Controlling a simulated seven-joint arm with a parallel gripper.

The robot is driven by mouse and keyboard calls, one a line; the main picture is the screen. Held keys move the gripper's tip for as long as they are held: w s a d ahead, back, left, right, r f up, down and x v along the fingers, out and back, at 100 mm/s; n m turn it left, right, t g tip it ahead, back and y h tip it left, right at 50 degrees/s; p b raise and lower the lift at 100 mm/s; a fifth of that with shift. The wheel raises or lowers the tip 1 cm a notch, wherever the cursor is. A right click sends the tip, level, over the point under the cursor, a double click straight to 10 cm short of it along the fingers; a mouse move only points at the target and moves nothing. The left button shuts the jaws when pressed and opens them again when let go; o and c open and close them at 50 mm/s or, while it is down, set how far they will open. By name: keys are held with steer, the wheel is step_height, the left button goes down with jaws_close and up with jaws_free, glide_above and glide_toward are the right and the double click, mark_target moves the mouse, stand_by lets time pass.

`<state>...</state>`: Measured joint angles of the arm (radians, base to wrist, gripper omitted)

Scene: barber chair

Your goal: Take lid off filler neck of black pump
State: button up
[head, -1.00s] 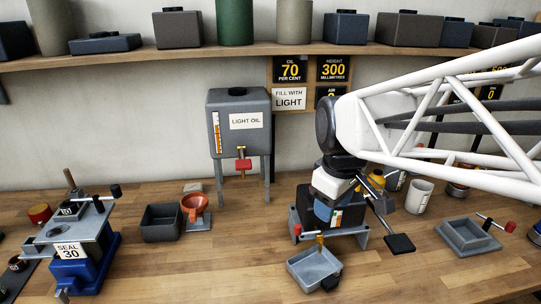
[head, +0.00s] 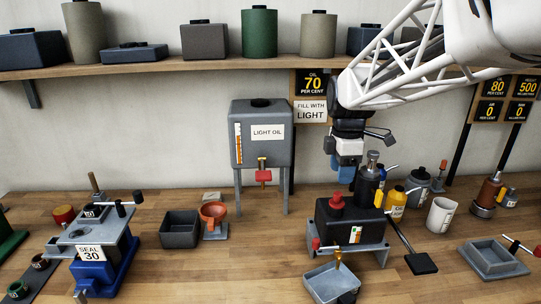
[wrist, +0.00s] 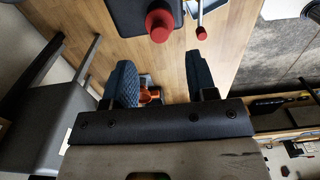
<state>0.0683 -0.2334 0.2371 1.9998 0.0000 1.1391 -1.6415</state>
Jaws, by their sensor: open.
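The black pump (head: 345,225) is a dark box on a grey stand, right of centre in the head view. A red lid (head: 337,200) sits upright on its top. In the wrist view the red lid (wrist: 160,22) and the pump's dark top (wrist: 135,8) show at the upper edge, beyond the fingertips. My gripper (head: 342,167) is above the pump and apart from the lid. In the wrist view my gripper (wrist: 160,70) is open, with nothing held between its two blue fingers.
A grey tray (head: 327,282) with a brass tap above it is at the pump's front. A black bottle (head: 368,182), a yellow bottle (head: 396,207) and a white mug (head: 441,215) stand to its right. The light oil tank (head: 261,150) and orange funnel (head: 213,215) are left.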

mark_target(338, 194)
steer(key=shift+f, duration=1.3)
steer(key=shift+f, duration=2.6)
jaws_close()
steer(key=shift+r, duration=0.15)
